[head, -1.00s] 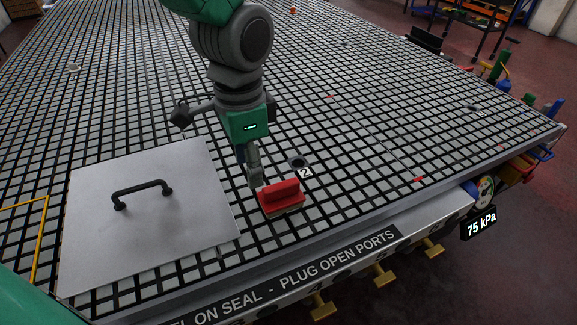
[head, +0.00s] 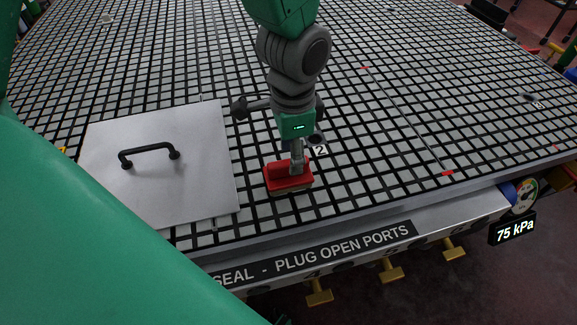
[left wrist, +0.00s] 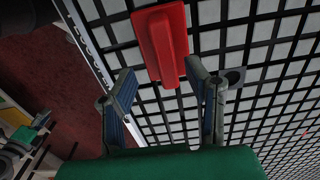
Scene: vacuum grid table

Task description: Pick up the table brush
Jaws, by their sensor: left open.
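The table brush (head: 284,180) is a red block with a raised red handle ridge, sitting on the grid table (head: 420,110) near its front edge, right of the metal plate. My left gripper (head: 297,168) points down at it and overlaps the brush's far side in the head view. In the left wrist view the brush (left wrist: 162,42) lies just beyond the fingertips, roughly centred between them. The left gripper (left wrist: 160,76) is open with nothing between its fingers. Part of the brush is hidden behind the fingers in the head view. My right gripper is not in view.
A flat metal plate (head: 195,180) with a black handle (head: 150,154) lies left of the brush. A port marked 2 (head: 320,150) is close behind it. Yellow valve handles (head: 390,272) and a 75 kPa gauge (head: 522,196) line the front edge. Grid to the right is mostly clear.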

